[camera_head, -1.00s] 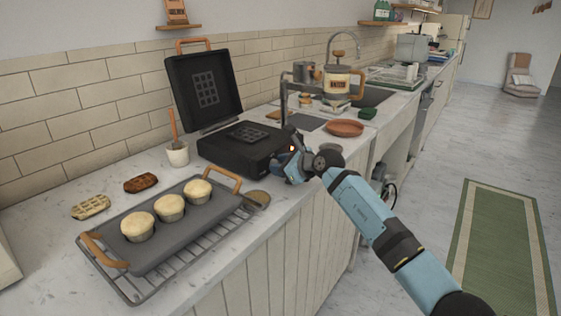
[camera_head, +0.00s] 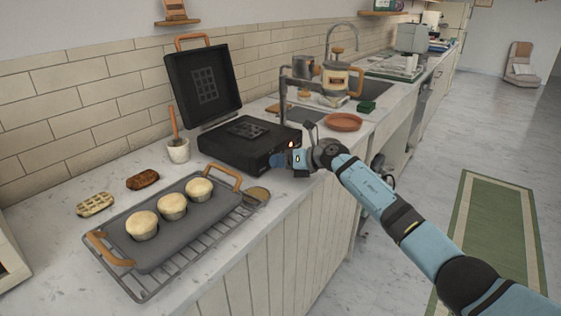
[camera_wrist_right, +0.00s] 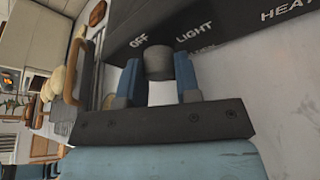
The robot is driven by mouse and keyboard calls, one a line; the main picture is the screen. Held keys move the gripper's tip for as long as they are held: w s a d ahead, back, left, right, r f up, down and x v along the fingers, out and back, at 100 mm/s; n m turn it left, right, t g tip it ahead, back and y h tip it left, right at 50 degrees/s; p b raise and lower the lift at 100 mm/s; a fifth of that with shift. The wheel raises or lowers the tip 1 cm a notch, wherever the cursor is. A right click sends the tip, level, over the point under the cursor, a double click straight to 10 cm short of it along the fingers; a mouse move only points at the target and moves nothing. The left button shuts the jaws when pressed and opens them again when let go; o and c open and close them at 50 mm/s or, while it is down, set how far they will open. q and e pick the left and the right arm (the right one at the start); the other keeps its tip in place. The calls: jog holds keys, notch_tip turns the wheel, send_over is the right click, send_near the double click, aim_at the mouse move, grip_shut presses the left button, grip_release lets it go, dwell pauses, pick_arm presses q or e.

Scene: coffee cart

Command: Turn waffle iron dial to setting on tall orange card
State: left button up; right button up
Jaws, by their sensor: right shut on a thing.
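The black waffle iron (camera_head: 240,146) stands on the counter with its lid (camera_head: 203,84) raised. My right gripper (camera_head: 279,160) is at its front face. In the right wrist view, the blue fingers of my right gripper (camera_wrist_right: 160,78) are shut on a grey round dial (camera_wrist_right: 159,62), one on each side. White words "OFF", "LIGHT" and "HEAT" show on the black front; another word is partly covered. The dial's pointer cannot be made out. An orange-brown item (camera_head: 175,9) on the wall shelf is cut off by the top edge; I cannot tell whether it is the card. My left gripper is not in view.
A dark tray (camera_head: 172,262) with three muffins sits on a wire rack left of the iron. Two waffles and a white cup (camera_head: 178,150) are nearby. A brown plate (camera_head: 343,122), a tap and a press (camera_head: 339,82) stand beyond the iron.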

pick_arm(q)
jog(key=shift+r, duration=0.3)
pick_arm(e)
jog(key=shift+f+m, duration=0.15)
jog(key=shift+m, duration=0.25)
jog(key=o, duration=0.9)
pick_arm(q)
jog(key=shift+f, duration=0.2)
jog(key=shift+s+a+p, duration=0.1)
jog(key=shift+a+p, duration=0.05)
jog(key=shift+p, duration=0.7)
pick_arm(e)
jog(key=shift+v, duration=6.9)
jog(key=shift+w+d, duration=0.1)
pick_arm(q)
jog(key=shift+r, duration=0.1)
pick_arm(e)
jog(key=shift+d, duration=0.1)
